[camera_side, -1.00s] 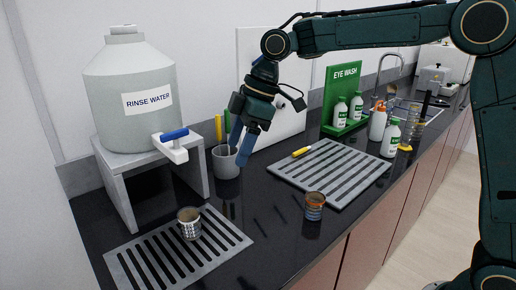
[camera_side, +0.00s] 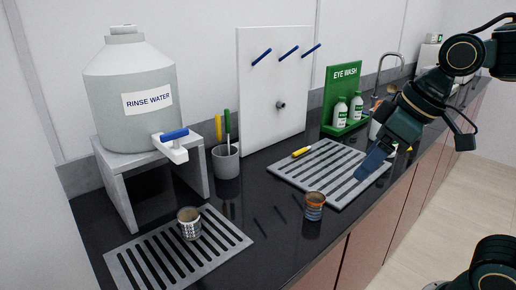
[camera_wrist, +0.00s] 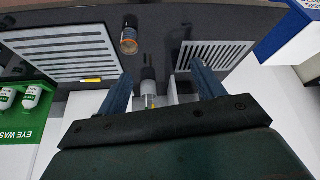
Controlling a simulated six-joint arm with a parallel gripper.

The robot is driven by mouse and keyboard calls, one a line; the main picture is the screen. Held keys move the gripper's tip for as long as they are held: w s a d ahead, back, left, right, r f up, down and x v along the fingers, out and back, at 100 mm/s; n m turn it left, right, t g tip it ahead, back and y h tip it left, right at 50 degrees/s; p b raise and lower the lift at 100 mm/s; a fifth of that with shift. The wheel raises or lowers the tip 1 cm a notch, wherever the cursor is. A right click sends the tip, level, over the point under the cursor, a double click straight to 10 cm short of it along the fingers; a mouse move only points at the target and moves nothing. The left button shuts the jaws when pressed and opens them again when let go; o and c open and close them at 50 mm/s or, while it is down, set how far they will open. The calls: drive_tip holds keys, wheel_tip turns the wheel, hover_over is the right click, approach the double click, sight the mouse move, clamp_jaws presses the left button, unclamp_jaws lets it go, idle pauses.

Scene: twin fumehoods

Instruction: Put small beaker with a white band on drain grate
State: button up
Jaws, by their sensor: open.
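A small beaker (camera_side: 189,223) with a whitish checkered band stands upright on the slotted metal grate (camera_side: 237,237) in front of the rinse water stand. A second small beaker (camera_side: 314,206), with orange and blue-grey bands, stands on the dark counter between the two grates; it also shows in the wrist view (camera_wrist: 129,40). A larger slatted grate (camera_side: 345,190) lies to the right. My gripper (camera_side: 370,168) is open and empty above this grate's right edge, apart from both beakers. Its two fingers (camera_wrist: 163,88) are spread in the wrist view.
A rinse water tank (camera_side: 130,90) with a blue-handled tap stands on a grey stand at left. A pen cup (camera_side: 226,162), white pegboard (camera_side: 272,100) and green eye wash station (camera_side: 343,100) line the back. A yellow marker (camera_side: 301,152) lies at the larger grate's back left.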

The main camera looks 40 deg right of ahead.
drive_tip(key=s+d+f+m+h, duration=0.1)
drive_tip(key=s+d+f+m, duration=0.1)
drive_tip(key=s, duration=0.4)
drive_tip(key=shift+s+d+f+m, duration=0.15)
drive_tip(key=shift+d+f+m, duration=0.3)
drive_tip(key=shift+f, duration=0.3)
